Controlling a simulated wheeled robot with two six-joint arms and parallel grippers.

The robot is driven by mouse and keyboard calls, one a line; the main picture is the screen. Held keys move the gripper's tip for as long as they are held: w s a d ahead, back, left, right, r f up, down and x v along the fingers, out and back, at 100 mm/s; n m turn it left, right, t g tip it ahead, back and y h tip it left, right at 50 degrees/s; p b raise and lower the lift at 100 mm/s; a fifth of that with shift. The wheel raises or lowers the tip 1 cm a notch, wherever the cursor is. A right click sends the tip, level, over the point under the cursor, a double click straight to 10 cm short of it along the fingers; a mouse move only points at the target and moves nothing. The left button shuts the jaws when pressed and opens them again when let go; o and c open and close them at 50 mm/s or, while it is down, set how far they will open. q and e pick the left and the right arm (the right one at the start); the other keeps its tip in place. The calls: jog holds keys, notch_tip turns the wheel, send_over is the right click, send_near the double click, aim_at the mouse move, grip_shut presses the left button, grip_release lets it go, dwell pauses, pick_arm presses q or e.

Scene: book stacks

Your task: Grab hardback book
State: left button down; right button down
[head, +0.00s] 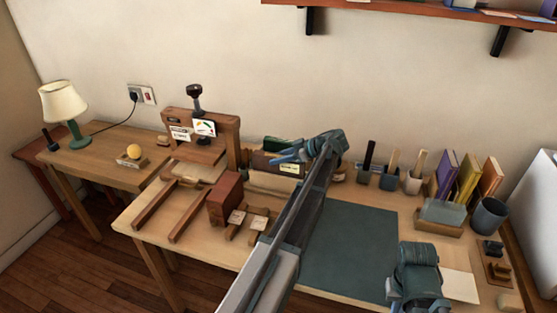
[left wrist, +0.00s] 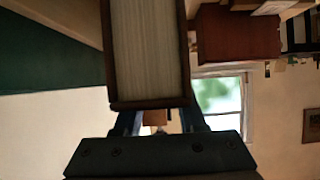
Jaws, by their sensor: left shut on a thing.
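The hardback book (left wrist: 150,50) shows in the left wrist view as a block of cream pages inside a brown cover, its near edge between my fingers. In the head view a brown spine with a pale label (head: 264,163), which looks like this book, stands at the back of the workbench. My left gripper (head: 287,157) reaches it from the right and is shut on it; it also shows in the left wrist view (left wrist: 160,122). My left arm hides part of the bench. My right arm's wrist (head: 415,262) is at the lower right; its fingertips are hidden.
A wooden press (head: 203,130) and a red-brown block (head: 226,199) stand left of the book. Several tool cups (head: 388,180) and upright books (head: 466,178) are at the right. The dark mat (head: 350,247) is clear. A shelf (head: 420,10) hangs above.

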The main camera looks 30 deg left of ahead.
pick_arm(q)
notch_tip(320, 180, up, 9)
jog(key=p, duration=0.8)
jog(key=shift+r, duration=0.1)
